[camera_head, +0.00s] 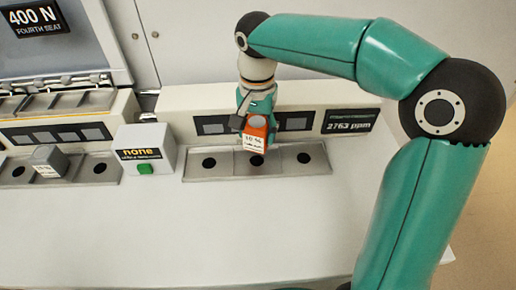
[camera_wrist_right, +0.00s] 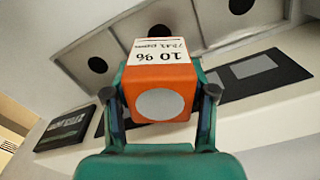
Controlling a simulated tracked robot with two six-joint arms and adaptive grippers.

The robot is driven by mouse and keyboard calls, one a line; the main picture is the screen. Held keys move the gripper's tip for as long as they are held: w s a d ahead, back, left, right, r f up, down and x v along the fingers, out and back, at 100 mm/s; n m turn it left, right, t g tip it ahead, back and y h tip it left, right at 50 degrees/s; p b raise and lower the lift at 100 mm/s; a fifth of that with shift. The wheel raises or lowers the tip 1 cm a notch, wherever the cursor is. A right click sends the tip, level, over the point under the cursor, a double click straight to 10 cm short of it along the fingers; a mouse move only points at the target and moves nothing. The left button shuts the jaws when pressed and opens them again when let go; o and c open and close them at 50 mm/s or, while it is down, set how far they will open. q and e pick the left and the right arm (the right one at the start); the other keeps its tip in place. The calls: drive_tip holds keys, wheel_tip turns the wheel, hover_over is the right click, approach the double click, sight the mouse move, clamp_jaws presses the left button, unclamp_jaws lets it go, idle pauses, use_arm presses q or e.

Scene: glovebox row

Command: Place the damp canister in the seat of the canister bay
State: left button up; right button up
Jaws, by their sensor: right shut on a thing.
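My right gripper (camera_head: 257,124) is shut on an orange canister (camera_head: 258,131) with a white label reading "10 %". In the right wrist view the gripper (camera_wrist_right: 159,91) has its two fingers on opposite sides of the orange canister (camera_wrist_right: 176,78). The canister is over the middle of a grey bay strip (camera_head: 281,166) with three dark round seats. The middle seat (camera_head: 256,160) shows just below the canister. Whether the canister touches the strip cannot be told. My left gripper is out of view.
A white box (camera_head: 146,152) with a green button and a "none" display stands left of the strip. Farther left, a grey block (camera_head: 49,160) sits on another strip. A panel behind reads "2763 ppm" (camera_head: 348,121). The white counter in front is clear.

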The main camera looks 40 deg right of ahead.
sight(258, 122)
drive_tip(key=shift+s+f, duration=0.1)
drive_tip(key=shift+f, duration=2.8)
drive_tip(key=shift+b, duration=0.3)
drive_tip(key=o, duration=1.2)
drive_tip(key=shift+f, duration=0.1)
drive_tip(key=shift+o, duration=0.2)
wheel_tip(258, 122, up, 12)
drive_tip(key=shift+r+p, duration=0.15)
drive_tip(key=shift+p, duration=0.8)
